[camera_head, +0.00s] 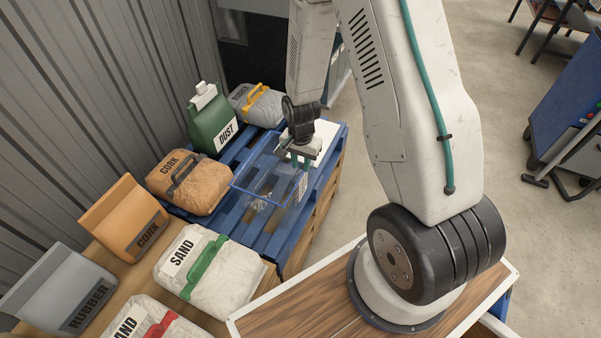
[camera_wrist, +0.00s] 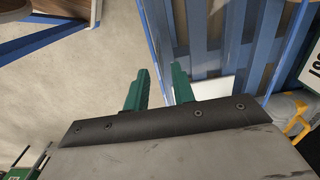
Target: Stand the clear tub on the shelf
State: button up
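The clear tub (camera_head: 240,187) has see-through walls and a blue rim. It stands upright on the blue pallet (camera_head: 285,240), with a printed label on its right side. My gripper (camera_head: 301,160) points down at the tub's far right edge. In the wrist view my gripper's two green fingers (camera_wrist: 160,82) are apart, with a blue strip that looks like the tub's rim (camera_wrist: 157,50) running between them. A gap shows between the fingers, and I cannot see them pressing on the rim. No shelf can be made out for certain.
SAND bags (camera_head: 213,270) lie nearer. A white flat thing (camera_head: 325,135) is behind my gripper.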

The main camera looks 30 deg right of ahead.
notch_tip(320, 180, up, 5)
jog(key=shift+f, duration=0.1)
jog(key=s+a+r+n, duration=0.1)
jog(key=s+r, duration=0.3)
jog(key=r, duration=0.5)
jog(key=s+a+r+n, duration=0.2)
jog(key=s+r+n, duration=0.2)
jog(key=r, duration=0.5)
jog(key=s+a+r+n+t, duration=0.1)
jog(key=s+r, duration=0.4)
jog(key=r, duration=0.5)
jog(key=shift+s+a+n, duration=0.2)
jog(key=shift+a+n, duration=0.15)
jog(key=shift+n, duration=0.55)
jog(key=shift+o, duration=0.4)
jog(key=s+a+r+n, duration=0.1)
jog(key=s+r+n, duration=0.2)
jog(key=s, duration=0.7)
notch_tip(320, 180, up, 2)
jog(key=shift+a+r, duration=0.1)
jog(key=shift+a, duration=0.05)
jog(key=shift+s, duration=0.35)
